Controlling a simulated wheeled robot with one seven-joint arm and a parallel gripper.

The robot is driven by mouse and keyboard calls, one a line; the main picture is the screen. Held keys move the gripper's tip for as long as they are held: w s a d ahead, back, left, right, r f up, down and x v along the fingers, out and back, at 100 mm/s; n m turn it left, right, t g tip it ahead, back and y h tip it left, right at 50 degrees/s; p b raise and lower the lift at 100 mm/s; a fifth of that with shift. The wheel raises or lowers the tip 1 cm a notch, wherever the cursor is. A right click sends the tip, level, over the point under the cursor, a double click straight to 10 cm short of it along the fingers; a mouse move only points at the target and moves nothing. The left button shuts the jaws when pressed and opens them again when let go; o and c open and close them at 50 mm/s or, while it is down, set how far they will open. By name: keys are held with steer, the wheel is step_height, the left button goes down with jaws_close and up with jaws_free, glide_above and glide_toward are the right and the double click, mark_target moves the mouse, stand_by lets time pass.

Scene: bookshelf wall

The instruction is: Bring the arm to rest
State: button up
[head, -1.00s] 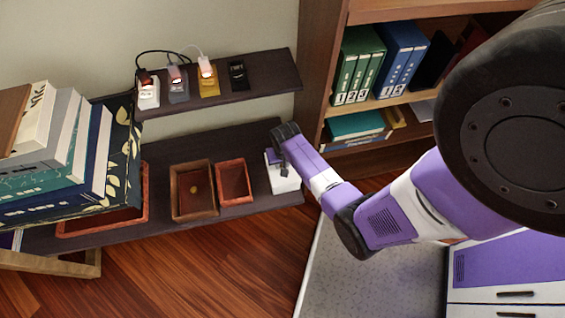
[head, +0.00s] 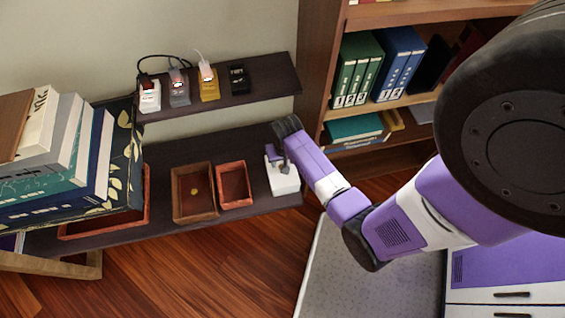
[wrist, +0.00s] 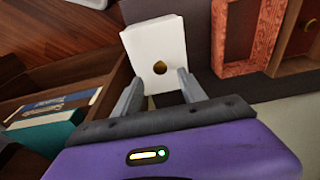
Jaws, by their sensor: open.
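My arm reaches from the right over the lower dark shelf in the head view. My gripper (wrist: 158,92) is open and empty in the wrist view, its two grey fingers spread apart. In the head view the white block (head: 285,185) sits at the right end of the lower shelf (head: 240,146), partly hidden by my gripper. I cannot tell how far the fingers are above it.
Two open reddish trays (head: 235,186) (head: 178,205) stand left of the block. Large books (head: 75,160) are stacked at the far left. Small devices with cables (head: 180,88) stand on the upper shelf (head: 270,75). A bookcase (head: 318,60) with binders rises close behind my wrist. Wooden floor lies in front.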

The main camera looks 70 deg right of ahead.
steer(key=shift+s+a+r, duration=0.1)
steer(key=shift+a+r, duration=0.05)
steer(key=shift+r, duration=0.7)
